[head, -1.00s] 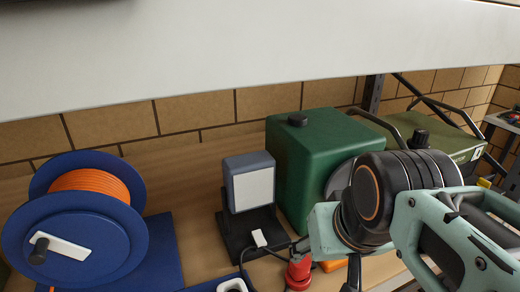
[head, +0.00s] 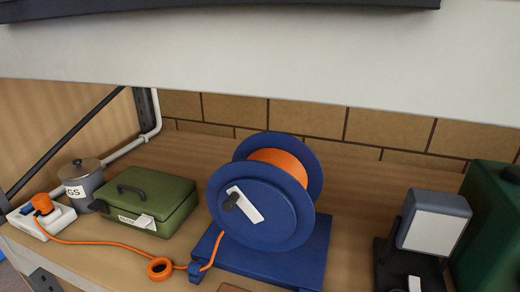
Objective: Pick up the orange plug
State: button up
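The orange plug (head: 42,203) sits in the white socket block (head: 58,222) at the far left of the wooden shelf. An orange cord (head: 105,243) runs from it along the shelf front, past an orange ring (head: 160,268), to the blue cable reel (head: 258,205). The reel holds wound orange cable and stands on a blue base. My gripper is outside the head view now, so its state is hidden.
A grey lidded tin (head: 84,187) and a green case (head: 147,203) stand just right of the socket block. A lamp (head: 433,225) and a dark green box (head: 490,225) are at the right. A shelf beam (head: 260,75) crosses above. A grey upright rises at the left.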

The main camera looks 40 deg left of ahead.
aim_at(43, 204)
jog(key=u, duration=2.85)
